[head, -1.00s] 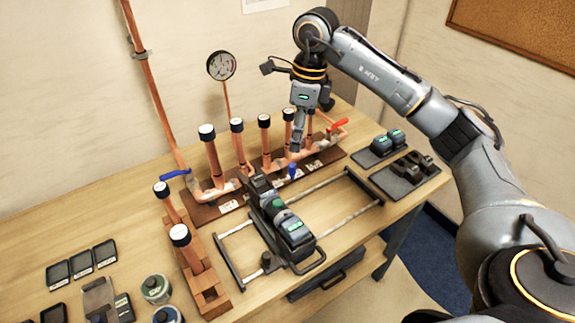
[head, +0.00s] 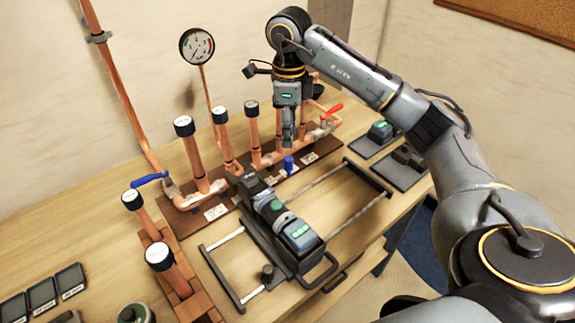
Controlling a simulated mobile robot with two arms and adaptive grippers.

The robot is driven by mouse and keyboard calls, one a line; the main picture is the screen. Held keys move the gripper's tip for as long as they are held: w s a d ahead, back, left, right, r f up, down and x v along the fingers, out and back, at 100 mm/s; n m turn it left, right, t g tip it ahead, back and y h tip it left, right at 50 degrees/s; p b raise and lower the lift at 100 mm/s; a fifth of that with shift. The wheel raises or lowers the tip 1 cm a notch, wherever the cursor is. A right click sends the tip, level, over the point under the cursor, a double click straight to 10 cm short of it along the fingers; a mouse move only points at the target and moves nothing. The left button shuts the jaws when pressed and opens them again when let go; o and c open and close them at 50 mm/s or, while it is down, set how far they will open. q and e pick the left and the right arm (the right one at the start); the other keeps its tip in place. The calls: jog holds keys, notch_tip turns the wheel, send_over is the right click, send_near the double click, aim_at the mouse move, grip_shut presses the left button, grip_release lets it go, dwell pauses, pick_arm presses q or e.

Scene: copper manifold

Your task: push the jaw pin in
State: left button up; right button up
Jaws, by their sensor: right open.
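The press tool (head: 275,220), dark grey with a green round patch and a battery block at its near end, lies on a metal rail frame (head: 225,275) on the bench. Its jaw end (head: 248,184) points toward the copper manifold (head: 230,180). The jaw pin is too small to make out for certain. A small blue cylinder (head: 289,165) stands just beyond the jaw end, near the manifold board. My right gripper (head: 288,142) points down above and behind the blue cylinder, open, with nothing seen in it. My left gripper is not in view.
Several upright copper stubs with black caps rise from the manifold. A blue lever (head: 150,180) and a red lever (head: 331,111) stick out at its ends. A pressure gauge (head: 197,46) stands behind. Battery trays (head: 405,171) lie at right. Dark tiles (head: 42,294) lie at lower left.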

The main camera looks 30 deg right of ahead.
aim_at(289, 158)
notch_tip(289, 158, down, 10)
jog(key=p, duration=0.3)
jog(key=shift+s+f, duration=0.1)
jog(key=shift+f, duration=0.6)
grip_shut()
